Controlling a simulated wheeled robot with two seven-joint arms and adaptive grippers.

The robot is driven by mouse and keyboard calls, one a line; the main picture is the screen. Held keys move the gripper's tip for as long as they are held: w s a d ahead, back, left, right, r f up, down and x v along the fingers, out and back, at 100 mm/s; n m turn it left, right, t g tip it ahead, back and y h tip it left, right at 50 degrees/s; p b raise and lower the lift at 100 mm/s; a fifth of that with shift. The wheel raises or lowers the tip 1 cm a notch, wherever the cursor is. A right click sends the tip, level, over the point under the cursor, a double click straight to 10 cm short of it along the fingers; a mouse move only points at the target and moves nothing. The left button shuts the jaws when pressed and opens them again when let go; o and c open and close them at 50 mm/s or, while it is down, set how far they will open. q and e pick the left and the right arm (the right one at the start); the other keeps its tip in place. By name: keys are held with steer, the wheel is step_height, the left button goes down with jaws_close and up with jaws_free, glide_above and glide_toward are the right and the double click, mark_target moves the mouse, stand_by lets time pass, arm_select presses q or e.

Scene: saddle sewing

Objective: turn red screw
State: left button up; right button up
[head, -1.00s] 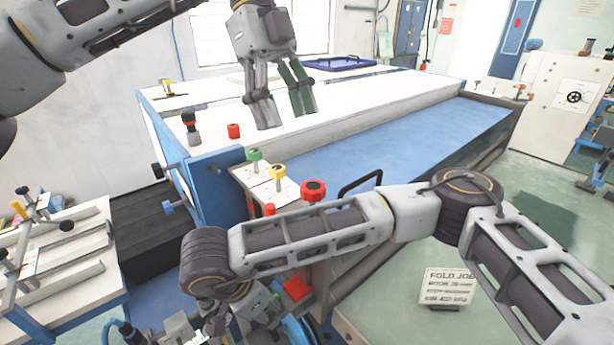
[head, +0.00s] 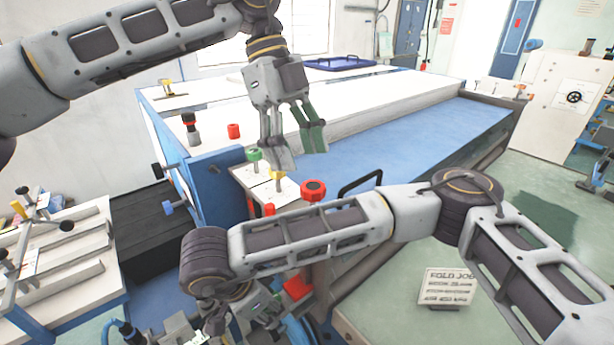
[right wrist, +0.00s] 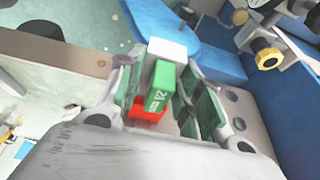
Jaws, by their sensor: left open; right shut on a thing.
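A red-topped screw knob (head: 313,190) stands at the near end of the bench, right of a yellow knob (head: 277,173) and a green knob (head: 254,155). My left gripper (head: 300,157) is open and empty, pointing down just above and behind the red knob, near the yellow one. My right gripper (right wrist: 165,88) is shut on a green block (right wrist: 161,85) with a white end and printed marks. A red part (right wrist: 148,110) shows beside the block; whether they are joined is unclear. In the head view the right fingertips are hidden low in the picture.
A black handle (head: 360,184) stands right of the red knob. A red cylinder (head: 234,131) and a red-and-black knob (head: 190,124) are on the white bench top (head: 360,100). A side table (head: 75,250) with rails is at the left.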

mark_target(311, 184)
arm_select(q)
steer(key=shift+x, duration=2.7)
arm_select(e)
steer(key=shift+d, duration=0.1)
arm_select(q)
steer(key=c, duration=1)
arm_select(e)
steer(key=shift+w, duration=0.1)
arm_select(q)
steer(key=shift+m, duration=0.3)
steer(key=shift+w+d+m+g+y, duration=0.15)
steer(key=shift+m+g+y, duration=0.3)
steer(key=shift+m, duration=1)
steer(key=shift+w+d+m+g+y, duration=0.15)
steer(key=shift+m+y, duration=0.5)
steer(key=shift+m, duration=0.8)
steer(key=shift+s, duration=0.1)
steer(key=o, duration=1)
